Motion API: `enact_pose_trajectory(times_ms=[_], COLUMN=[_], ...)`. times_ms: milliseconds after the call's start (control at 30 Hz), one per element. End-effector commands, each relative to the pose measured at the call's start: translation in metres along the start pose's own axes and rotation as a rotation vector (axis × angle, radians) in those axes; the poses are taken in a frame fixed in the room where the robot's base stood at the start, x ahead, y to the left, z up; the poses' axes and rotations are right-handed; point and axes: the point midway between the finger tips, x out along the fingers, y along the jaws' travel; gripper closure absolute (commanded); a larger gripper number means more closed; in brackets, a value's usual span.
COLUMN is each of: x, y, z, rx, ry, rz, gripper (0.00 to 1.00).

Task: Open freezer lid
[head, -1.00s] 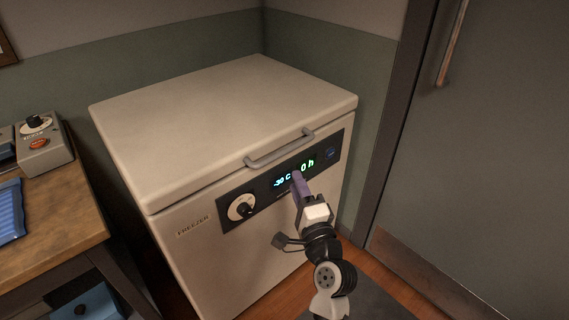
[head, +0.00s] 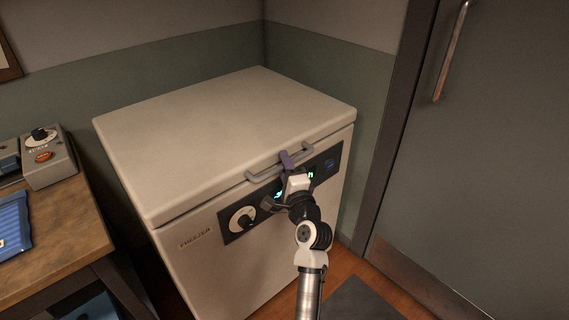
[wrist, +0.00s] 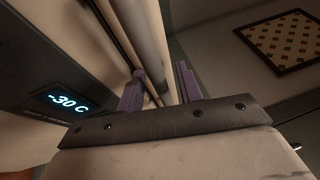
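The white chest freezer (head: 200,255) stands in the corner with its lid (head: 225,135) down. A grey bar handle (head: 260,176) runs along the lid's front edge. My gripper (head: 286,158) is at the middle of this handle, its purple fingers overlapping it in the head view. In the wrist view, my gripper (wrist: 161,85) has its two fingers apart, with the pale bar and lid edge (wrist: 150,45) running up between them. I cannot tell whether either finger touches the handle. My arm hides part of the front panel; its display (wrist: 60,102) reads -30 C in the wrist view.
A wooden table (head: 70,235) with a grey control box (head: 48,160) and a blue packet (head: 12,228) stands close at the left. A grey door (head: 490,170) with a metal handle (head: 452,50) is at the right. The lid top is clear.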

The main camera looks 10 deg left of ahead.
Motion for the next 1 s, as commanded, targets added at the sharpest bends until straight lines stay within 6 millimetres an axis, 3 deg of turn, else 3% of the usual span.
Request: enact_pose_trajectory(times_ms=[300, 567, 1000], x=[0.0024, 0.0022, 0.0062], y=[0.0005, 0.0004, -0.0091], z=[0.0002, 0.0002, -0.0001], rx=[0.0, 0.0, 0.0], ry=[0.0, 0.0, -0.001], rz=[0.001, 0.001, -0.001], gripper=[0.66, 1.0, 1.0])
